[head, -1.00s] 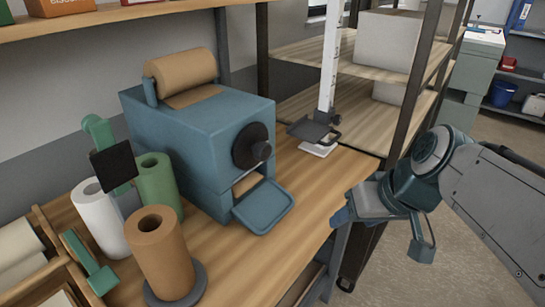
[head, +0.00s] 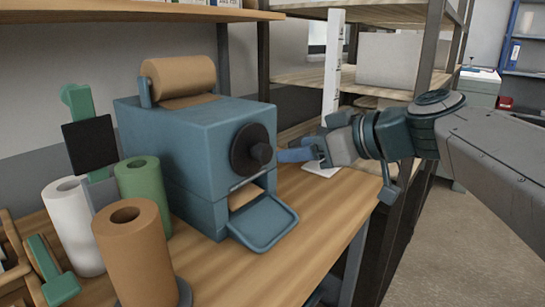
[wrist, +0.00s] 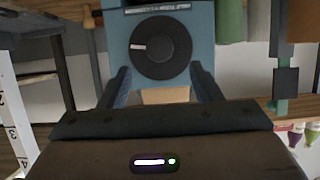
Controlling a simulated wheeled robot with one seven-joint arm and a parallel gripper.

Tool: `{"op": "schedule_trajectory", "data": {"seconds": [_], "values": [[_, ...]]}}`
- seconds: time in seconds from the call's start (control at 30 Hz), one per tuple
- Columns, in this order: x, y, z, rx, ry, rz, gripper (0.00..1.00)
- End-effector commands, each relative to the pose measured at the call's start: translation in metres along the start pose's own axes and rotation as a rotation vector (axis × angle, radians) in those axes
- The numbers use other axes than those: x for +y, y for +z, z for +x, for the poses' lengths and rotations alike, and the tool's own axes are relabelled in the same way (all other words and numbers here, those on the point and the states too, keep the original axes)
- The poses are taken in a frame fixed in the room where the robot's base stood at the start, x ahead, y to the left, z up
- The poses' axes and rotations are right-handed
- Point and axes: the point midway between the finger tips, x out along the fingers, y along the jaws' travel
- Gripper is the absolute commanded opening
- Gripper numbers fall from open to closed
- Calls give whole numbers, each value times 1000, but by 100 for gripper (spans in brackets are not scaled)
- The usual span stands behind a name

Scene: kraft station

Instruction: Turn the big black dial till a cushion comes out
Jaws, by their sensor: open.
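The big black dial (head: 252,150) is on the front face of the blue machine (head: 190,145), with a knob standing out at its middle. In the wrist view the dial (wrist: 161,48) shows a pale mark at its left side. My gripper (head: 290,152) is open and empty, just to the right of the dial and pointing at it. In the wrist view its two fingers (wrist: 161,84) are spread below the dial's lower edge, and I see no contact. A blue tray (head: 263,222) sticks out under the dial. Brown paper shows in the slot above it, and no cushion lies on the tray.
A brown paper roll (head: 188,75) sits on top of the machine. White (head: 75,228), green (head: 146,192) and brown (head: 135,255) rolls stand left of it. A white upright ruler (head: 333,70) stands behind my gripper. The bench (head: 320,215) is clear right of the tray.

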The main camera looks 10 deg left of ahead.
Motion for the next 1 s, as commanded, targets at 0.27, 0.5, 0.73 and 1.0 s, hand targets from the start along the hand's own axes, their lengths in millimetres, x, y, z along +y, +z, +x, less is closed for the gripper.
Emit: {"op": "schedule_trajectory", "data": {"seconds": [0.27, 0.5, 0.73, 1.0], "values": [[0, 1, 57, -2, -2, 2, 58], [0, 1, 80, -1, 1, 1, 58], [0, 0, 83, 0, 0, 1, 58], [0, 1, 83, -1, 1, 1, 15]]}}
